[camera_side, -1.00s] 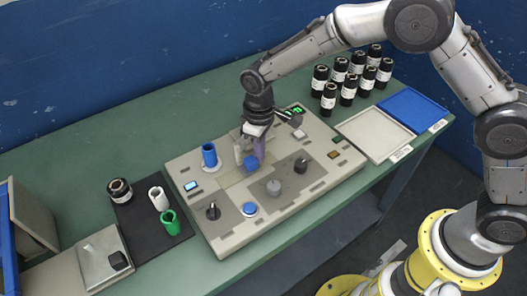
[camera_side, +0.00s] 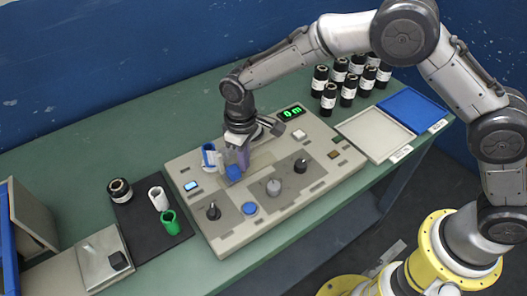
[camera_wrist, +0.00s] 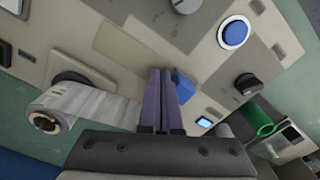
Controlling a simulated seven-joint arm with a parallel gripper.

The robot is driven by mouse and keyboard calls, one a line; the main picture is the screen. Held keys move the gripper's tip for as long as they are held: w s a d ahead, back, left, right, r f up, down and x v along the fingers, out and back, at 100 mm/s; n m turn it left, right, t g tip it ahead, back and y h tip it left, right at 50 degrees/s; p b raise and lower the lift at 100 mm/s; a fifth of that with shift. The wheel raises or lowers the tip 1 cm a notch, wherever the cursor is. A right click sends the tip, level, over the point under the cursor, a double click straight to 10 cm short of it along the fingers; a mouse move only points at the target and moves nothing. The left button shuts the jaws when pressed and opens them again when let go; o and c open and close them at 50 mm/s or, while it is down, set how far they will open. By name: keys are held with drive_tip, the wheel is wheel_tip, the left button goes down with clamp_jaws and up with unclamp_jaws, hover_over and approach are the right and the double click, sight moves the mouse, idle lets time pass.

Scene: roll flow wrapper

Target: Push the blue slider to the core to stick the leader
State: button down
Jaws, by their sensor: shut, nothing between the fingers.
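The blue slider (camera_side: 234,172) is on the machine's flat panel, beside and in front of my gripper (camera_side: 241,168). The upright blue core (camera_side: 208,153) is just left of them; a pale piece (camera_side: 221,166) stands between core and gripper, close to the core. I cannot tell whether it touches. In the wrist view my purple fingers (camera_wrist: 164,75) are shut and empty, with the blue slider (camera_wrist: 183,86) right beside them. A pale film (camera_wrist: 95,104) runs from a roll (camera_wrist: 46,121) to behind the fingers. The core is hidden there.
The machine panel (camera_side: 225,225) carries black knobs (camera_side: 301,165), a blue button (camera_side: 249,208) and a green display (camera_side: 291,113) reading 0 m. Several black rolls (camera_side: 348,92) stand behind. A black mat (camera_side: 143,222) with a white and a green tube lies left.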

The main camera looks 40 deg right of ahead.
drive_tip(key=shift+d, duration=0.55)
wheel_tip(320, 180, up, 8)
idle(0.7)
drive_tip(key=s+d+r+m+t, duration=0.2)
drive_tip(key=s+d+r, duration=0.2)
drive_tip(key=d+r, duration=0.5)
drive_tip(key=s+d+r+m+t, duration=0.1)
drive_tip(key=s+d+r+t, duration=0.1)
drive_tip(key=s+d+r, duration=0.55)
drive_tip(key=s+d+r+m+t, duration=0.2)
drive_tip(key=s+d+r, duration=0.25)
drive_tip(key=s, duration=0.25)
drive_tip(key=s+d+f+m, duration=0.1)
drive_tip(key=s+d+f, duration=0.1)
drive_tip(key=s+f, duration=0.6)
drive_tip(key=shift+s+d+f, duration=0.15)
drive_tip(key=shift+s+d, duration=0.15)
drive_tip(key=shift+s, duration=0.45)
